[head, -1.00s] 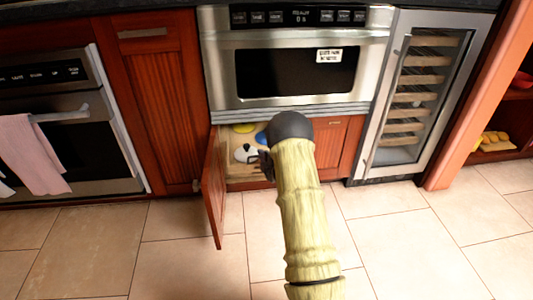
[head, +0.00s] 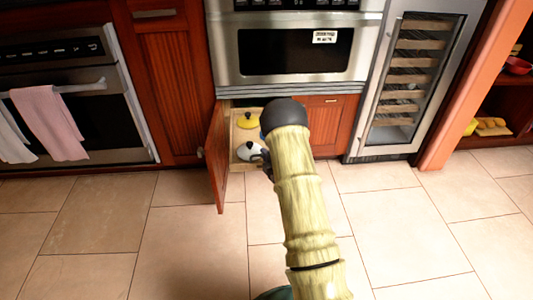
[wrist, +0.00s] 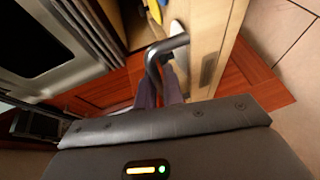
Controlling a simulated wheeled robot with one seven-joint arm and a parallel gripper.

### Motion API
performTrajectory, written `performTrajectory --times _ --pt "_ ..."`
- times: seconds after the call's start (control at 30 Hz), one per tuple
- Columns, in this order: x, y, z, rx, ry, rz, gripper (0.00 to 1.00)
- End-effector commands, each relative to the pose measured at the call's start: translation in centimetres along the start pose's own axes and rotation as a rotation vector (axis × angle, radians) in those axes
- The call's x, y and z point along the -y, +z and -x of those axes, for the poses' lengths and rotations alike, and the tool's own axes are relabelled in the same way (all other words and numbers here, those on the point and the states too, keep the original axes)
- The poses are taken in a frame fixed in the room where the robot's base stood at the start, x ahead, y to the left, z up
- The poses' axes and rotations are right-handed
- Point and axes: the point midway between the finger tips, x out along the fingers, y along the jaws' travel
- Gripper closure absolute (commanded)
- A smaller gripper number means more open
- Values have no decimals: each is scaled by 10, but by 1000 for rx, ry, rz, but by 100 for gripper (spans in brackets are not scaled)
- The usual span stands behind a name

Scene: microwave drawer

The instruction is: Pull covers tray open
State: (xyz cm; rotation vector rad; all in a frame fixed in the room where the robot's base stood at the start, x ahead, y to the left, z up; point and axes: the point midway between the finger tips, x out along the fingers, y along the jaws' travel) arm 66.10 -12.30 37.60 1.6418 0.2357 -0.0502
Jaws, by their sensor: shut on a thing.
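The covers tray (head: 239,167) is a light wooden pull-out in the lower cabinet under the microwave, partly out between the open door and my arm. A yellow lid (head: 246,119) and a white lid (head: 250,151) with a dark knob lie in it. In the wrist view, the tray's pale wooden front (wrist: 212,38) carries a dark bar handle (wrist: 167,46). My gripper (wrist: 166,82) is shut on this handle. In the head view, my gripper (head: 265,163) is at the tray's front, mostly hidden behind my arm, which also covers the tray's right side.
The open red cabinet door (head: 217,160) stands close along the tray's left side. The closed right door (head: 330,122) is behind my arm. An oven with towels (head: 50,120) is at left, a wine cooler (head: 410,85) at right. The tiled floor in front is clear.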

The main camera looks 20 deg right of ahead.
Motion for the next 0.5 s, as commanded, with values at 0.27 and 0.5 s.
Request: performTrajectory --times 0.27,0.5 --pt "1 4 1 9 -4 1 85" --pt "1 2 1 5 -2 1 83"
